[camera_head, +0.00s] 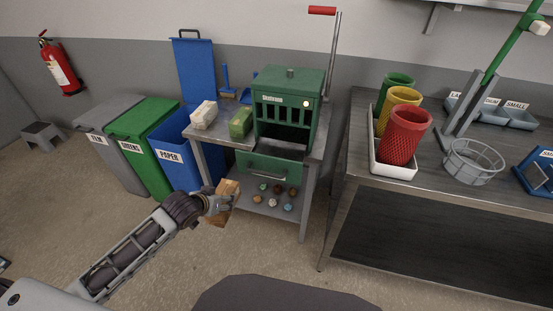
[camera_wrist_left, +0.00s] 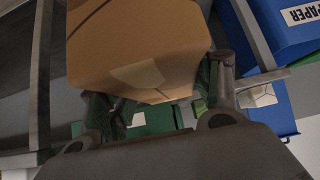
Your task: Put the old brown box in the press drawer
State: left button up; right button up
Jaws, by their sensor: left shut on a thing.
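The old brown box (camera_head: 231,189) is held by my left gripper (camera_head: 217,203), in front of the press table's left side. In the left wrist view the brown box (camera_wrist_left: 135,45) fills the upper middle, with a finger of the left gripper (camera_wrist_left: 160,95) on each side of it. The green press (camera_head: 290,105) stands on the grey table. Its press drawer (camera_head: 270,169) is pulled out at the front, below the barred window, to the right of and above the held box. The drawer's dark inside shows only partly. My right gripper is not in view.
A white block (camera_head: 204,115) and a green block (camera_head: 241,122) lie on the table left of the press. Several small round pieces lie on the lower shelf (camera_head: 290,213). Blue PAPER bin (camera_head: 173,155) stands left. A workbench (camera_head: 350,165) with baskets stands right.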

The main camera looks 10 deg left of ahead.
pick_arm(q)
jog(key=d, duration=0.3)
jog(key=shift+d, duration=0.25)
jog(key=shift+d+n+y, duration=0.3)
jog(key=shift+d+n, duration=0.1)
jog(key=shift+d, duration=1.6)
jog(key=shift+d, duration=0.2)
